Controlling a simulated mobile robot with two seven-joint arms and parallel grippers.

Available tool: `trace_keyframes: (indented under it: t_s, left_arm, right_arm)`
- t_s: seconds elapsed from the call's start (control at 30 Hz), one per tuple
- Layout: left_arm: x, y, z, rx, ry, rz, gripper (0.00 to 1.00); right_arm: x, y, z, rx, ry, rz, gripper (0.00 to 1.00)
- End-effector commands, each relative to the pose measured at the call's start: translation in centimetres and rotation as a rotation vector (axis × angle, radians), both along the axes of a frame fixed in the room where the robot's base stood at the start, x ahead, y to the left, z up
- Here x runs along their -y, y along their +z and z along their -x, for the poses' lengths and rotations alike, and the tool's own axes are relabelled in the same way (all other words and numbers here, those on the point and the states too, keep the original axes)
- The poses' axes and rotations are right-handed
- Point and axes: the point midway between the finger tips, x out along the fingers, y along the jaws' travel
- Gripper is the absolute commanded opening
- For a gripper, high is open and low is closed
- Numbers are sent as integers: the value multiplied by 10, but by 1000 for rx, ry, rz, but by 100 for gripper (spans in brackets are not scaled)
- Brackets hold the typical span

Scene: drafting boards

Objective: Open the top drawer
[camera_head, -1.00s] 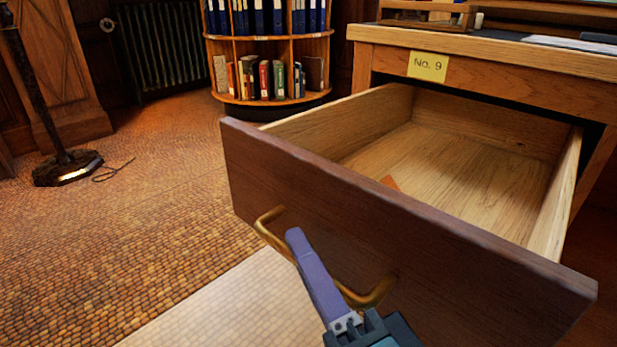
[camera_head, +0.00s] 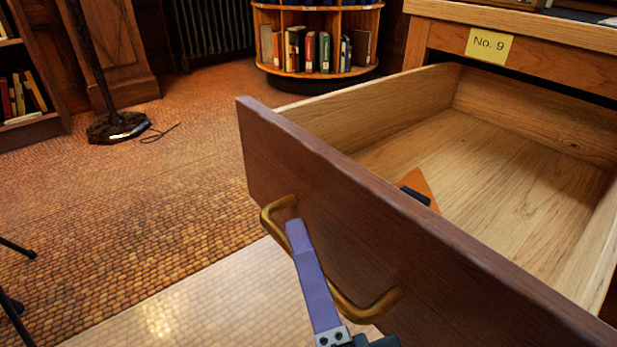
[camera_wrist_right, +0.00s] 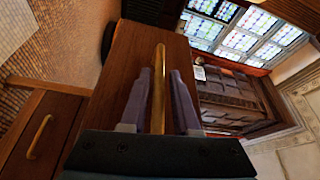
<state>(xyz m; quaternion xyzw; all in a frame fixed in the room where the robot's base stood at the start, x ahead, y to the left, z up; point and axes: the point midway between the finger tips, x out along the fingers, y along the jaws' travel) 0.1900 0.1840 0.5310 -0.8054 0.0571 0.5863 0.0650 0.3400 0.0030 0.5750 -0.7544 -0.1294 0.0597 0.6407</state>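The top drawer (camera_head: 350,190) stands pulled well out of the wooden desk (camera_head: 530,30) under a yellow "No. 9" label (camera_head: 489,46). Its dark front carries a brass bar handle (camera_head: 358,311). My right gripper (camera_wrist_right: 159,72) is at this handle; the wrist view has the bar (camera_wrist_right: 158,85) between its two purple fingers, with a narrow gap on each side. In the head view one finger (camera_head: 312,275) crosses in front of the handle, and the other is hidden. My left gripper is out of view.
An orange and black object (camera_head: 418,187) lies inside the drawer. Another drawer front with a brass handle (camera_wrist_right: 39,136) shows in the wrist view. A round bookcase (camera_head: 315,50) and a lamp base (camera_head: 117,127) stand behind. Tiled floor at left is mostly clear.

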Motion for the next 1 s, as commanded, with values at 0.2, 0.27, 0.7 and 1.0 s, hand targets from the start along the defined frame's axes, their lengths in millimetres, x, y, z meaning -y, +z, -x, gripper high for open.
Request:
trace_keyframes:
  t_s: [0.2,0.27,0.7,1.0]
  left_arm:
    - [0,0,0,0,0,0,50]
    - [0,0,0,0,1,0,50]
    - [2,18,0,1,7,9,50]
    - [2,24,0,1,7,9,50]
  right_arm:
    - [0,-1,0,-2,0,1,45]
    - [0,-1,0,-2,0,1,45]
    - [15,-3,53,-7,2,2,45]
    - [26,-8,93,-3,0,1,45]
